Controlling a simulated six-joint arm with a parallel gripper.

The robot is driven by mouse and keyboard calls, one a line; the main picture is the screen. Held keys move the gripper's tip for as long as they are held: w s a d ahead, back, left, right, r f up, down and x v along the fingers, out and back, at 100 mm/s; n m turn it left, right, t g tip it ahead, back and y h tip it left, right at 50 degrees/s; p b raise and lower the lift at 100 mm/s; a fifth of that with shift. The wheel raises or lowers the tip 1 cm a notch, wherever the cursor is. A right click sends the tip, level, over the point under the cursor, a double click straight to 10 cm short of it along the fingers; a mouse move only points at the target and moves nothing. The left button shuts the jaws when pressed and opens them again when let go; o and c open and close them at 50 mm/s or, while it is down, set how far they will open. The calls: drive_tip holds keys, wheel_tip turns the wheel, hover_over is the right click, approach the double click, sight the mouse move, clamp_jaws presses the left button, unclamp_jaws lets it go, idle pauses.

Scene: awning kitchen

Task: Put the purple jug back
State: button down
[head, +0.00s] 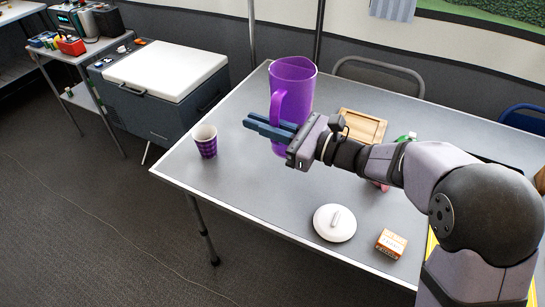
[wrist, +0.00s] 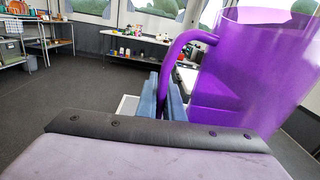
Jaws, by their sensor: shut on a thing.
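The purple jug (head: 296,84) is upright at the far left part of the grey table, and I cannot tell whether its base touches the tabletop. My gripper (head: 268,128) reaches it from the right, with its blue fingers at the jug's handle. In the wrist view the jug (wrist: 255,70) fills the right side, and its handle runs down between the fingers of my gripper (wrist: 163,97). The fingers are shut on the handle.
A purple patterned cup (head: 205,141) stands near the table's left edge. A wooden tray (head: 362,127) lies right of the jug. A white lid (head: 335,223) and a small orange box (head: 391,243) lie near the front edge. A cooler (head: 160,80) stands left, beyond the table.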

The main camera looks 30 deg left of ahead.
drive_tip(key=shift+f, duration=2.4)
drive_tip(key=shift+f+b, duration=0.3)
drive_tip(key=shift+f, duration=1.65)
drive_tip(key=c, duration=1.9)
unclamp_jaws()
